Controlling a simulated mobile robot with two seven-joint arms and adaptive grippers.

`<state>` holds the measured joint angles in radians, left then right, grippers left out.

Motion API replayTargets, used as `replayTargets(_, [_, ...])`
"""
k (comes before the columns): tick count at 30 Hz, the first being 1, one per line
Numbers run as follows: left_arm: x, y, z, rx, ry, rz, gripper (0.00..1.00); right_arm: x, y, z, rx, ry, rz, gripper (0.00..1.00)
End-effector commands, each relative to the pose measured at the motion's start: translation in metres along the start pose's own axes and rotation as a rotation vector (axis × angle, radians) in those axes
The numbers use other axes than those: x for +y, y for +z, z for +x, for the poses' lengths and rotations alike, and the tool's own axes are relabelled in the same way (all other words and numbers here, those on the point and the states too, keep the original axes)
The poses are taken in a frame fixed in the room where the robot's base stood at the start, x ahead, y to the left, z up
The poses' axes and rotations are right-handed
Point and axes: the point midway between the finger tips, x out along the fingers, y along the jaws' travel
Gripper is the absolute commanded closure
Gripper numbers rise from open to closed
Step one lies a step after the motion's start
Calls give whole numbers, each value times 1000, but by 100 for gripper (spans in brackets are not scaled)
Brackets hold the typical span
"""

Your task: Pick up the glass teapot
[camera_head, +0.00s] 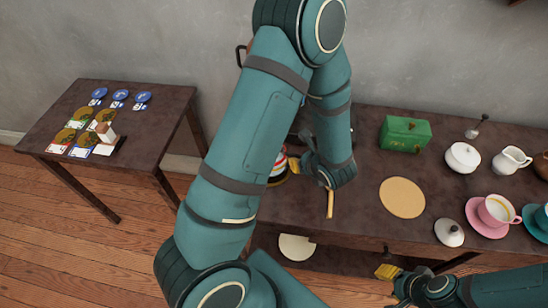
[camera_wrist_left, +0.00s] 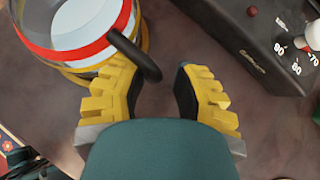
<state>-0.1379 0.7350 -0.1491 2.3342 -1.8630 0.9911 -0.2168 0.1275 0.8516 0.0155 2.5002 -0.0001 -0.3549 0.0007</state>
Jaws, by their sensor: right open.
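The glass teapot (camera_wrist_left: 72,22), with a red band, pale inside and black handle (camera_wrist_left: 140,58), is at the upper left in the left wrist view. In the head view its banded side (camera_head: 276,172) shows partly behind my left arm. My left gripper (camera_head: 312,184) is low over the dark table beside it. In the left wrist view my left gripper (camera_wrist_left: 157,75) is open, with the handle's end reaching between its yellow fingers; I see no grip on it. My right gripper (camera_head: 386,273) is open and empty at the table's front edge.
On the table (camera_head: 365,205) are a green box (camera_head: 405,133), a round mat (camera_head: 402,198), a white pot (camera_head: 462,157), a lid (camera_head: 449,232) and a pink cup (camera_head: 496,210). A dark appliance (camera_wrist_left: 250,40) is right of my left gripper. A side table (camera_head: 150,110) holds cards.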

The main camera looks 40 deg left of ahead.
Motion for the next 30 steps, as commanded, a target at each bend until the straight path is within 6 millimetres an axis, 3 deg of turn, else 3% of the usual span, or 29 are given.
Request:
replayTargets(9, [3,-2,5,1,-1,1,73,1,0,3,1,0,0,53])
replayTargets(10, [3,-2,5,1,-1,1,69,1,0,3,1,0,0,53])
replayTargets(12, [3,-2,5,1,-1,1,94,1,0,3,1,0,0,53])
replayTargets(13, [3,-2,5,1,-1,1,100,1,0,3,1,0,0,53])
replayTargets(30, [3,-1,5,0,0,1,100,1,0,3,1,0,0,53])
